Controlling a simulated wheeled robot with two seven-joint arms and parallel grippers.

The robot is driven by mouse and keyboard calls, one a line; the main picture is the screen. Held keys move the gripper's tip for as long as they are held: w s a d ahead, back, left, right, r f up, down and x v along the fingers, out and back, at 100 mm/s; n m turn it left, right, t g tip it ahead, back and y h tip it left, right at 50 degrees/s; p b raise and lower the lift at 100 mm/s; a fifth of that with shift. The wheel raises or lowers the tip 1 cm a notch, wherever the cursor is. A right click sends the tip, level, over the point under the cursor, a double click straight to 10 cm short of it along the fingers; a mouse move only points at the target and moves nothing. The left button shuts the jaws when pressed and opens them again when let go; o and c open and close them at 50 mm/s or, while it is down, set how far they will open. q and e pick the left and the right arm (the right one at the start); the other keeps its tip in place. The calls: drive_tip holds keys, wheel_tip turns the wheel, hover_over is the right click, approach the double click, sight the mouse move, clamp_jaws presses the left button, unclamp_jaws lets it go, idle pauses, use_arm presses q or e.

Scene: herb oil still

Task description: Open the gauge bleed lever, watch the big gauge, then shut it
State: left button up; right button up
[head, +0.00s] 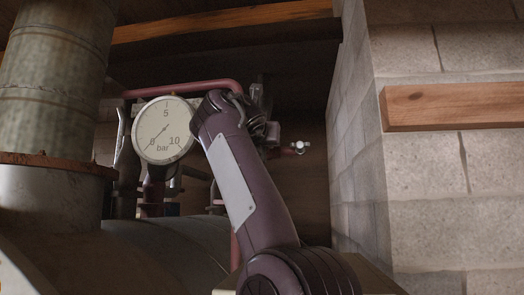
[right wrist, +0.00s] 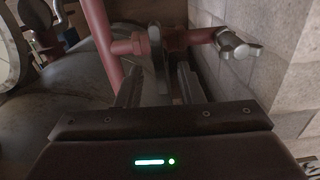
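The big gauge (head: 164,130) has a white round face marked 0, 5, 10 and bar. Its thin needle appears to point to the lower left, near 0. In the right wrist view, a dark upright lever (right wrist: 160,62) stands on a red side pipe (right wrist: 122,47); it looks like the bleed lever. My right gripper (right wrist: 158,86) is open, with one finger on each side of the lever's lower end. Gaps show on both sides; contact cannot be told. In the head view my right arm hides most of the lever and gripper. My left gripper is not in view.
A silver fitting (right wrist: 238,46) ends the red side pipe close to the block wall (right wrist: 285,75); it also shows in the head view (head: 300,147). A thick metal column (head: 55,70) stands left. A wooden ledge (head: 455,106) juts from the wall at right.

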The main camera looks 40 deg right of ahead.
drive_tip(key=b+v, duration=0.1)
drive_tip(key=v, duration=0.4)
drive_tip(key=shift+a+f, duration=0.1)
drive_tip(key=shift+w, duration=0.1)
idle(0.3)
